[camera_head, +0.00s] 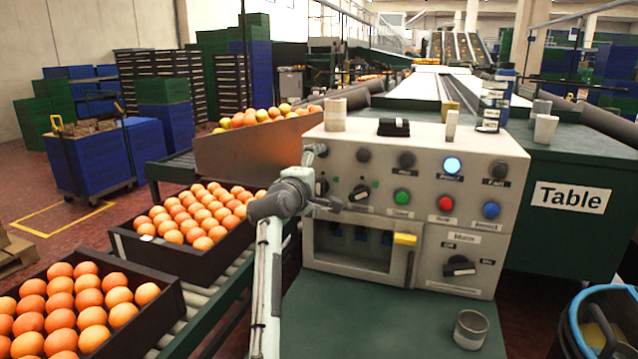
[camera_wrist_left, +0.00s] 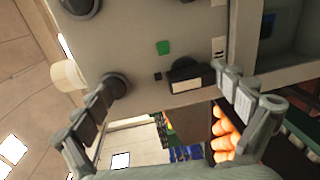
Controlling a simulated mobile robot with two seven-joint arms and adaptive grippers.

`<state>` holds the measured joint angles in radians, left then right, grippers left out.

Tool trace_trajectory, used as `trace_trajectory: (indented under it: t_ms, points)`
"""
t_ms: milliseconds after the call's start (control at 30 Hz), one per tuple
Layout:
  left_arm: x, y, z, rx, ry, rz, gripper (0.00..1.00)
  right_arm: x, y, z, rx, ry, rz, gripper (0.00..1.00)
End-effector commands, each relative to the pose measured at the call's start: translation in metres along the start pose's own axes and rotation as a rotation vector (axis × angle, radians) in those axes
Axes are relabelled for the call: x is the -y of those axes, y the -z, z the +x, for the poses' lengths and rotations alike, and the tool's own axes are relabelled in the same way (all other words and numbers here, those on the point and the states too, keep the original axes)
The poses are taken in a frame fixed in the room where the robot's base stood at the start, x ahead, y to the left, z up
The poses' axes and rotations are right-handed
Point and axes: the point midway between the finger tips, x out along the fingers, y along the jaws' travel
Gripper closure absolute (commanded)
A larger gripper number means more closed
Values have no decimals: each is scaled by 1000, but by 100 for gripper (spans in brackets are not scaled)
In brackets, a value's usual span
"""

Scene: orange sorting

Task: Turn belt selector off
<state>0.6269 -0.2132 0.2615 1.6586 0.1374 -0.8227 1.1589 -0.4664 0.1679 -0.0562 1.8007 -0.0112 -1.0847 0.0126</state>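The grey-white control panel (camera_head: 425,160) stands on the green table and carries rows of buttons and several black selector knobs. The small labels are too blurred to tell which is the belt selector. My left gripper (camera_head: 322,180) is at the panel's left edge. In the left wrist view its fingers (camera_wrist_left: 172,82) are open, on either side of that left knob. My right gripper is not in view.
A larger selector (camera_head: 460,266) and a yellow handle (camera_head: 405,239) are lower on the panel. A metal cup (camera_head: 471,329) stands on the table in front. Orange-filled crates (camera_head: 196,262) stand on rollers at left. Cups and a black item (camera_head: 394,127) sit on the panel's top.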

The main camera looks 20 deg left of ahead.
Motion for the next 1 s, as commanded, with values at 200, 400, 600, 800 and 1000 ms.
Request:
trace_trajectory:
  t_ms: [200, 400, 600, 800, 1000]
  points:
    - [-13, -4, -3, 6, -20, -5, 38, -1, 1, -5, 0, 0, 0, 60]
    - [-12, -5, -16, 6, -20, -5, 38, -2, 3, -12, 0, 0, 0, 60]
    - [-10, -4, -30, 5, -19, -4, 38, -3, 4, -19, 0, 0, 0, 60]
    - [-2, -2, -43, 3, -9, -3, 38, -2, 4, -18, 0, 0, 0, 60]
    - [3, -2, -57, 1, -5, -1, 38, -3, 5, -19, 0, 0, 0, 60]
